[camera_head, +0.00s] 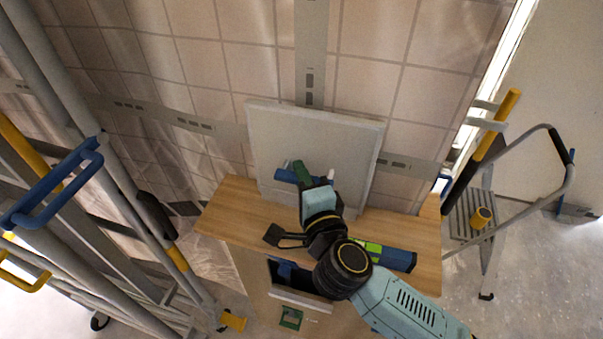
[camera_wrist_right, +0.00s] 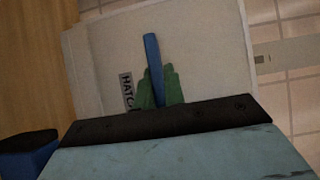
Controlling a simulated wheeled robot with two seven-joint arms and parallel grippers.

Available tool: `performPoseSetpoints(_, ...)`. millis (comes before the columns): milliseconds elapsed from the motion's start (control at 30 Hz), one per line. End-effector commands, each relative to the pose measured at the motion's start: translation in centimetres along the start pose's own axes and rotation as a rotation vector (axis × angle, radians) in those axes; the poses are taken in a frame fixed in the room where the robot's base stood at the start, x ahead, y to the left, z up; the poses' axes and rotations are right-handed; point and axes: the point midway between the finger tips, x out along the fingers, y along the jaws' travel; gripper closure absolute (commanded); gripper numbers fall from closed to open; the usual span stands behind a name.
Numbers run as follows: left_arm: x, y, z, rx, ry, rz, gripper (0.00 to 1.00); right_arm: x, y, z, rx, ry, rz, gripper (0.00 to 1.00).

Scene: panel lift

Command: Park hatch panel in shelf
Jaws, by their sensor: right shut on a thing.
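The hatch panel (camera_head: 335,140) is a pale grey square board, upright at the back of the wooden top (camera_head: 228,212), in front of the tiled wall. I cannot tell whether its lower edge rests on the wood. A blue handle (camera_head: 284,176) sticks out from its face. My right gripper (camera_head: 302,172) has green fingers shut on this handle. In the right wrist view, the blue handle (camera_wrist_right: 153,65) stands between the green fingertips, and part of a "HATC" label shows on the panel (camera_wrist_right: 205,60). No separate shelf is clearly seen. My left gripper is not in view.
A black tool (camera_head: 285,237) and a blue-green object (camera_head: 395,257) lie on the wood. An open drawer (camera_head: 300,298) juts out at the front. A grey scaffold with a blue handle (camera_head: 55,190) stands left. A step ladder (camera_head: 485,215) stands right.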

Motion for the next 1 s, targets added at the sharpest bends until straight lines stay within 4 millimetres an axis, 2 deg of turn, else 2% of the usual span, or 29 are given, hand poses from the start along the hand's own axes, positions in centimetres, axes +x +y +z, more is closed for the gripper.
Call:
performPoseSetpoints(533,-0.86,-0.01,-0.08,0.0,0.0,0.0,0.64,0.14,-0.34,-0.02,-0.001,-0.001,-0.007,1.0)
performPoseSetpoints(1000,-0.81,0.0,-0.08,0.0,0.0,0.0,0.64,0.14,-0.26,-0.02,0.0,-0.001,-0.007,1.0)
